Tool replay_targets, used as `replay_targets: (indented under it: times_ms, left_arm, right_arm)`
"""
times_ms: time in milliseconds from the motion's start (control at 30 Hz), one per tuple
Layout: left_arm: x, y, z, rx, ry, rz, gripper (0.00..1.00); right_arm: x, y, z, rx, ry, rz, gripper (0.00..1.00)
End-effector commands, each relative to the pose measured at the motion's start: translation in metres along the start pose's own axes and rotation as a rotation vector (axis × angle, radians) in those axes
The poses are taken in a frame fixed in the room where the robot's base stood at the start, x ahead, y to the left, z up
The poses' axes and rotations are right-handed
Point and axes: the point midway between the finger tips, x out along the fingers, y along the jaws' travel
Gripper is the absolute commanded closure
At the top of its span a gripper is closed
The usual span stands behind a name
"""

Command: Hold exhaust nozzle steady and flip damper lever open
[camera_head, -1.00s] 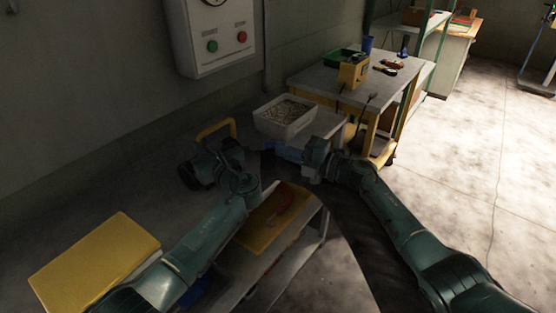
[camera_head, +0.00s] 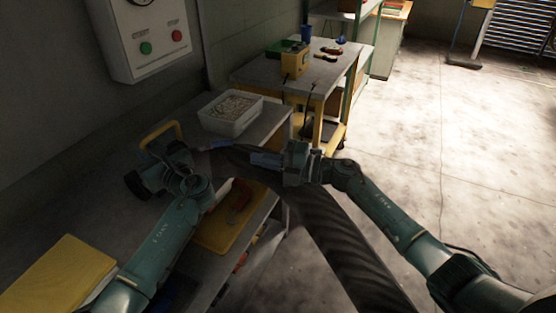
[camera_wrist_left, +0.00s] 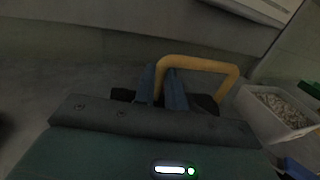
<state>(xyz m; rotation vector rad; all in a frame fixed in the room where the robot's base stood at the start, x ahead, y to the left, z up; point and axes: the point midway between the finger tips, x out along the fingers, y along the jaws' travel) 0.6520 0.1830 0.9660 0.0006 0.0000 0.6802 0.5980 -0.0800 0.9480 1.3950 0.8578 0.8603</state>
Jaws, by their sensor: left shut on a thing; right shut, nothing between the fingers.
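A yellow looped handle (camera_head: 160,133) stands at the far end of my left gripper (camera_head: 172,150); it also shows in the left wrist view (camera_wrist_left: 200,64). There, the blue fingers of my left gripper (camera_wrist_left: 168,84) are shut on the handle's left leg. A dark ribbed hose (camera_head: 345,255) runs from between the grippers down off the bench; the nozzle at its upper end is largely hidden behind my grippers. My right gripper (camera_head: 250,157) is shut and empty, its blue fingers pointing left, close to the hose's upper end. I cannot clearly make out the damper lever.
A white bin of small pieces (camera_head: 231,113) stands behind the grippers. A wall box with green and red buttons (camera_head: 145,40) hangs at the back left. A yellow-framed table (camera_head: 270,75) stands farther back. Yellow pads (camera_head: 60,275) lie nearer. Open floor is at right.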

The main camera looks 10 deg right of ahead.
Motion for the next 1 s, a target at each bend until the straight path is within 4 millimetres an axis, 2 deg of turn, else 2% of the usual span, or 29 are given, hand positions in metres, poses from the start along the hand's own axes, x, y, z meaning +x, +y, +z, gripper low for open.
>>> replay_targets:
  times_ms: [33,200,567,600,900,1000]
  left_arm:
    - [0.001,0.000,0.001,0.000,-0.002,0.001,1.00]
    - [0.001,0.000,0.001,0.000,-0.002,0.000,1.00]
    - [0.001,0.000,0.001,-0.001,-0.002,0.000,1.00]
    - [0.001,0.000,0.001,-0.001,-0.002,0.000,0.86]
    - [0.000,0.000,0.001,0.000,-0.001,-0.001,0.62]
    - [0.000,0.000,0.001,0.000,-0.001,-0.001,0.62]
  right_arm:
    - [-0.010,-0.001,0.002,-0.002,-0.001,-0.003,1.00]
    - [-0.030,0.000,0.006,-0.001,0.000,-0.001,1.00]
    - [-0.036,0.000,0.007,0.000,0.001,0.001,1.00]
    - [-0.036,0.000,0.007,0.000,0.001,0.001,1.00]
    - [-0.036,0.000,0.007,0.000,0.001,0.001,1.00]
    - [-0.036,0.000,0.007,-0.001,0.001,0.001,1.00]
